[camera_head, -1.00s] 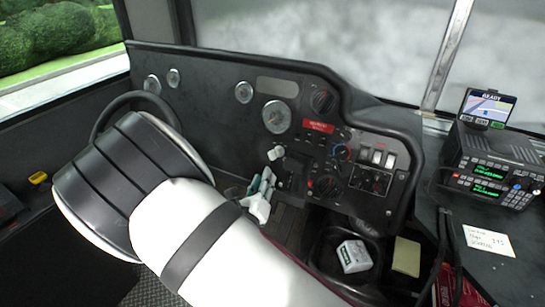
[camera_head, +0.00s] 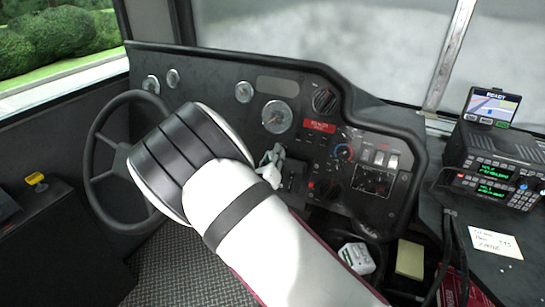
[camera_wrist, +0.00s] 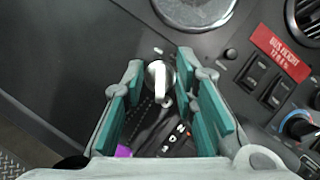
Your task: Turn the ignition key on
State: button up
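The ignition key (camera_wrist: 157,80) is a pale silver key with an upright grip in a round switch on the dark dashboard (camera_wrist: 100,45). In the wrist view it sits between the fingertips of my gripper (camera_wrist: 160,68). The gripper is open, with a teal-padded finger on each side of the key and visible gaps between them. In the head view my gripper (camera_head: 270,166) is at the dashboard beside my white arm, and I cannot make out the key clearly there.
A selector with letters (camera_wrist: 175,138) lies just below the key. A red-labelled switch panel (camera_wrist: 278,52) is to the right. The steering wheel (camera_head: 91,152) stands left of my arm. A radio stack (camera_head: 497,165) stands at far right.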

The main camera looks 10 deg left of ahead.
grip_shut()
jog(key=shift+m+h, duration=0.4)
jog(key=m+h+b, duration=0.1)
jog(key=m, duration=0.2)
jog(key=shift+f+m+h, duration=0.1)
jog(key=shift+m+h, duration=0.2)
jog(key=m+h+b, duration=0.2)
jog(key=m, duration=0.2)
jog(key=shift+m, duration=0.4)
jog(key=m+g+h+b, duration=0.1)
jog(key=m+h, duration=0.1)
jog(key=m, duration=0.2)
jog(key=shift+m, duration=0.3)
jog(key=shift+m+g+h+b, duration=0.8)
jog(key=shift+m+g+b, duration=0.2)
jog(key=shift+m, duration=1.4)
